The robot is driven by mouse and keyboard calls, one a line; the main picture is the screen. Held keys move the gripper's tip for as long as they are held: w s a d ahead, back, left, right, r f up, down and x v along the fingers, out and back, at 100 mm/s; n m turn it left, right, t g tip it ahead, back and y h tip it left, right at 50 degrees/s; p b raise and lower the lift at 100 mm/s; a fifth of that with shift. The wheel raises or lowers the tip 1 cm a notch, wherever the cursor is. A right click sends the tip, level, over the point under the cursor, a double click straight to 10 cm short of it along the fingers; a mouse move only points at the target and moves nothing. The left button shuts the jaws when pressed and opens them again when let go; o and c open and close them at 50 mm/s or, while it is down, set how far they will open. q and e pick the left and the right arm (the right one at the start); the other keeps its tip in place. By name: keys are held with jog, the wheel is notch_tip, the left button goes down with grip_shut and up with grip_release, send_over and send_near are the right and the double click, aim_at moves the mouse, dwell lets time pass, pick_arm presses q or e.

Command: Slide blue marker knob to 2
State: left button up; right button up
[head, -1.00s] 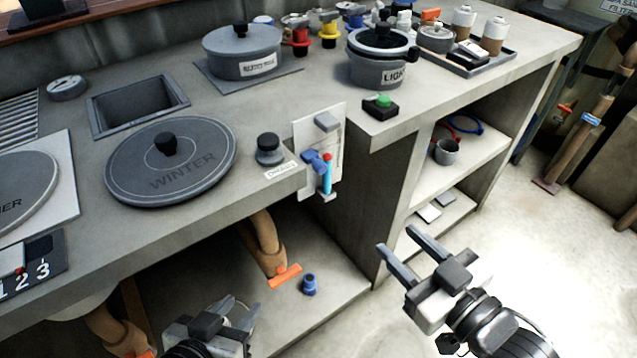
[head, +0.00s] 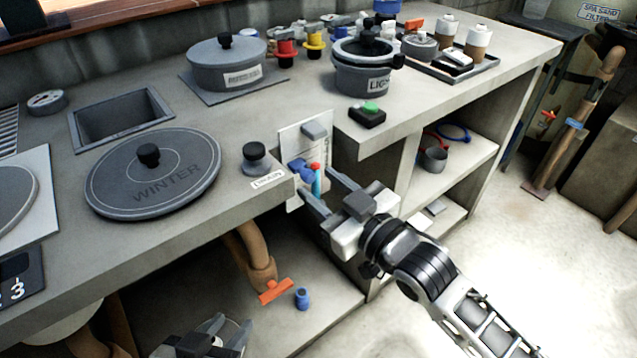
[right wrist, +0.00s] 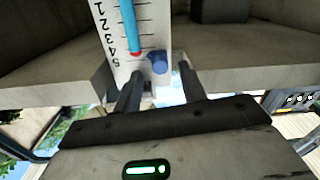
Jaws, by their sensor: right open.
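The blue marker knob (head: 301,168) sits on a white scale panel (head: 291,140) on the counter's front. In the right wrist view the knob (right wrist: 158,61) is near the mark 5, beside a light-blue tube (right wrist: 129,22) with a red end; the panel's numbers run 1 to 5. My right gripper (head: 318,182) is open at the panel. In the right wrist view its fingertips (right wrist: 160,72) lie on either side of the knob, with gaps; I cannot tell whether they touch it. My left gripper (head: 230,326) is low at the bottom of the head view, fingers apart and empty.
A black knob (head: 256,158) and a WINTER lid (head: 152,172) are on the counter left of the panel. A green button box (head: 367,116) stands to the right. An orange-handled valve (head: 276,291) and small blue piece (head: 302,298) are below. Open floor lies at right.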

jog(key=shift+x, duration=0.8)
